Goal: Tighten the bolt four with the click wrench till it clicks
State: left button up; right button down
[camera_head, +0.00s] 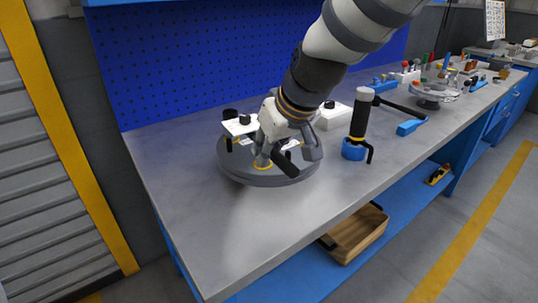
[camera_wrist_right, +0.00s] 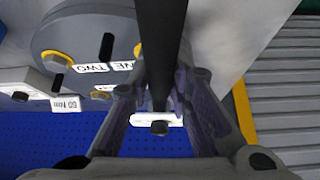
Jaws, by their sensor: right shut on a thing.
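The grey round flanged shell (camera_head: 240,170) lies on the bench with bolts in yellow rings. My right gripper (camera_head: 283,157) is low over its right part, shut on a black bar, which I take as the click wrench (camera_head: 287,164). In the right wrist view the bar (camera_wrist_right: 160,35) runs between the fingers (camera_wrist_right: 163,100). Bolt four cannot be picked out; the wrench's working end is hidden. My left gripper is not in view.
White blocks (camera_head: 240,126) stand behind the shell; one reads 60 Nm in the wrist view (camera_wrist_right: 66,104). A black cylinder (camera_head: 360,115) stands in a blue ring, right of the shell. The bench front (camera_head: 225,225) is clear.

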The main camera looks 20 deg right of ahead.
jog(key=shift+r, duration=2.2)
jog(key=shift+w, duration=0.1)
